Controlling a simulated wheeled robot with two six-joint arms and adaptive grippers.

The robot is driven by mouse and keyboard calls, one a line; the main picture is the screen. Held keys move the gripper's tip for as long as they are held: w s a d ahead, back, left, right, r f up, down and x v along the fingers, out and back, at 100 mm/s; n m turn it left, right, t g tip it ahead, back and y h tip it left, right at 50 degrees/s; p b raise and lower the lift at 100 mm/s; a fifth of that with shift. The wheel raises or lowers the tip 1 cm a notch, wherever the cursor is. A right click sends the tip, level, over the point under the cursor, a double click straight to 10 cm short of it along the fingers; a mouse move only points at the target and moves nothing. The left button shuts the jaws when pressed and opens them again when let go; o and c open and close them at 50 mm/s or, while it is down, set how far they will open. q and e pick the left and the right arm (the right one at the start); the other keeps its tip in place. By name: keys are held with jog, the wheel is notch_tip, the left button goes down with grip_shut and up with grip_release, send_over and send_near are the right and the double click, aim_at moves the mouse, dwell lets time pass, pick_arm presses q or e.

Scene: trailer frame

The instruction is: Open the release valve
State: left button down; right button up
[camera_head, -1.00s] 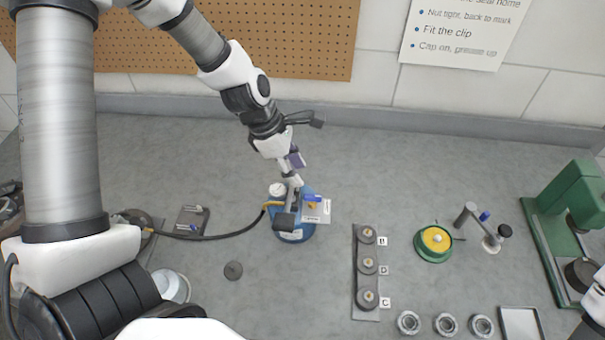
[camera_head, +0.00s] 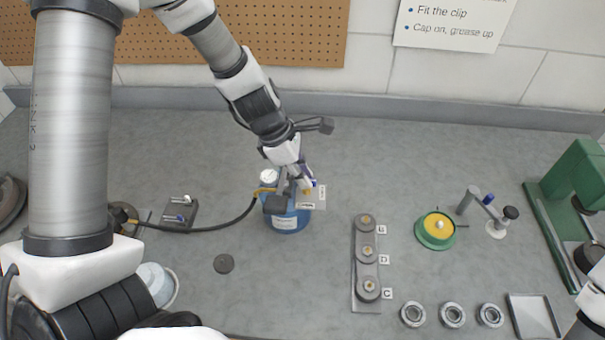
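A blue canister (camera_head: 288,221) stands on the grey bench with a white gauge (camera_head: 268,176), a yellow hose fitting (camera_head: 262,191) and a small label card (camera_head: 313,200) at its top. A small blue and yellow part, which may be the release valve, shows beside the card. My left gripper (camera_head: 296,187) reaches down from above onto the top of the canister, at this part. Its fingertips overlap the fittings, so whether they are open or shut on something is hidden. My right gripper is out of view; only a piece of my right arm shows at the right edge.
A black hose (camera_head: 200,229) runs left from the canister. A rack of grey discs (camera_head: 366,255) stands right of it, then a green and yellow round fixture (camera_head: 436,230). Several metal rings (camera_head: 452,314) and a tray (camera_head: 533,316) lie in front. A green press (camera_head: 570,200) stands far right.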

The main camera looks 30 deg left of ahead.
pick_arm(q)
jog(key=shift+s+f, duration=0.1)
jog(key=shift+m+g+p, duration=0.3)
jog(key=shift+m+p, duration=0.3)
jog(key=shift+m+g+p, duration=0.4)
jog(key=shift+m+p, duration=0.55)
jog(key=shift+m, duration=0.15)
jog(key=m, duration=0.1)
jog(key=m+g+p, duration=0.1)
jog(key=m, duration=0.1)
jog(key=m+p, duration=0.1)
jog(key=shift+w+g, duration=0.3)
jog(key=shift+g, duration=0.1)
jog(key=m+p, duration=0.1)
jog(key=m, duration=0.1)
jog(key=m+g, duration=0.1)
jog(key=m, duration=0.2)
jog(key=shift+w+g+y+p, duration=0.15)
jog(key=shift+g+y+p, duration=0.15)
jog(key=shift+p, duration=0.05)
jog(key=m, duration=0.2)
jog(key=m+g+y, duration=0.1)
jog(key=m, duration=0.2)
jog(key=shift+w+d+f+y+p, duration=0.1)
jog(key=shift+w+d+y+p, duration=0.1)
jog(key=shift+y+p, duration=0.15)
jog(key=shift+m, duration=0.3)
